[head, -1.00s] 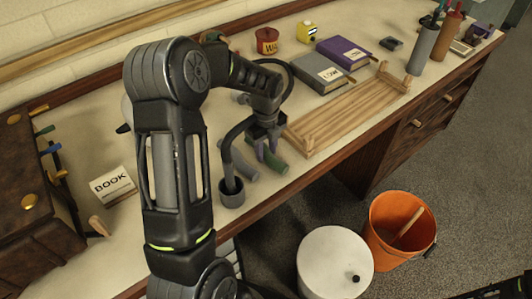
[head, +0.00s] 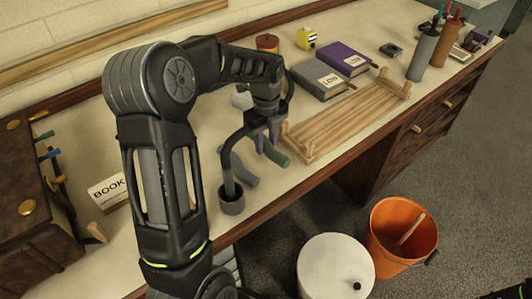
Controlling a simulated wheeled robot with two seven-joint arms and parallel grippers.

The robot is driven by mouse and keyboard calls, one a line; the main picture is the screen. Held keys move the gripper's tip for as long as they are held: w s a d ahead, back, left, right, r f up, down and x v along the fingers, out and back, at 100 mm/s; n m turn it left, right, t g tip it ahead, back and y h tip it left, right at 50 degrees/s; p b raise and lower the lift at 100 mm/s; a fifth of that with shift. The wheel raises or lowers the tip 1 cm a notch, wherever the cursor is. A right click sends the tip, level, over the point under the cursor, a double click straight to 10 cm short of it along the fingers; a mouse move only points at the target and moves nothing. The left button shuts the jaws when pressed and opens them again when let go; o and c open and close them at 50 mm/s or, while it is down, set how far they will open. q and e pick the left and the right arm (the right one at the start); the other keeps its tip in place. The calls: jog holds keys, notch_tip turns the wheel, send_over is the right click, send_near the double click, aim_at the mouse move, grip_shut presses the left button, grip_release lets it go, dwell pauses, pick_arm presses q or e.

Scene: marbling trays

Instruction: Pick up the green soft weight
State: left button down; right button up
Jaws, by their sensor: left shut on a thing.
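The green soft weight (head: 277,154) is a short, rounded green roll in the middle of the bench, beside the left end of the wooden rack. My left gripper (head: 266,146) points down and is shut on it. The fingers hide part of the weight. Its visible end sticks out to the lower right. Whether it is fully clear of the bench top is hard to tell. A similar grey soft weight (head: 243,171) lies just to the left, partly behind a dark curved stand.
The slatted wooden rack (head: 345,118) is close on the right. A dark cup-shaped base (head: 231,203) stands near the front edge. Grey (head: 318,80) and purple (head: 343,57) books lie behind. A white bin (head: 335,268) and orange bucket (head: 402,230) stand on the floor.

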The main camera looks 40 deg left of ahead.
aim_at(267, 142)
pick_arm(q)
jog(key=shift+r, duration=2)
